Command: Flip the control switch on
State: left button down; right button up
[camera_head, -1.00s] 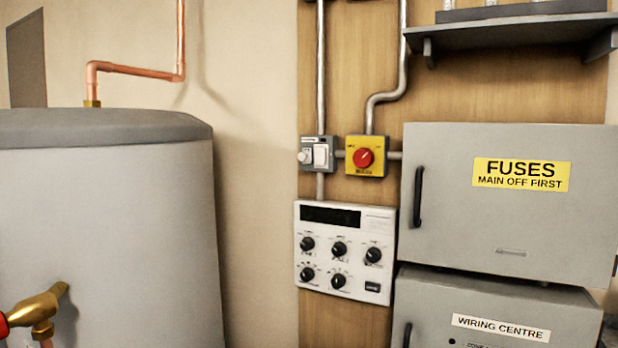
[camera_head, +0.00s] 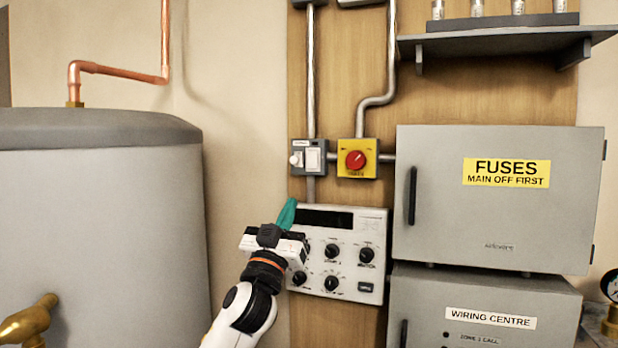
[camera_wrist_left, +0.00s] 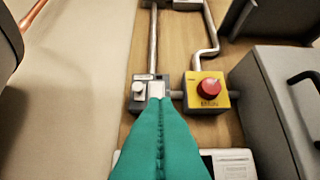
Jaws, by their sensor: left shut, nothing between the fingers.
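A small grey switch box (camera_head: 309,145) is on the wooden board, with a round white knob (camera_head: 296,160) on its left and a white rocker (camera_head: 314,159) on its right. I cannot read its label or tell the rocker's state. My left gripper (camera_head: 287,212) has teal fingers, shut and empty, pointing up just below and left of the box. In the left wrist view the fingertips (camera_wrist_left: 160,101) overlap the lower right of the switch box (camera_wrist_left: 136,105), hiding part of the rocker; I cannot tell whether they touch. My right gripper is not in view.
A yellow box with a red rotary knob (camera_head: 356,160) is right of the switch box. A white control panel (camera_head: 345,222) is below, partly behind my left gripper. Grey fuse cabinet (camera_head: 500,220) at right, grey tank (camera_head: 100,230) at left, shelf (camera_head: 490,42) above.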

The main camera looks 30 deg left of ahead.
aim_at(314, 163)
pick_arm(q)
jog(key=p+x, duration=0.1)
jog(key=x, duration=0.3)
jog(key=w+f+p+x, duration=0.1)
jog(key=p+x, duration=0.1)
jog(key=x, duration=0.2)
jog(key=f+p+x, duration=0.1)
jog(key=p+x, duration=0.1)
jog(key=x, duration=0.2)
jog(key=shift+w+a, duration=0.35)
jog(key=shift+w, duration=0.35)
jog(key=shift+s+r, duration=0.1)
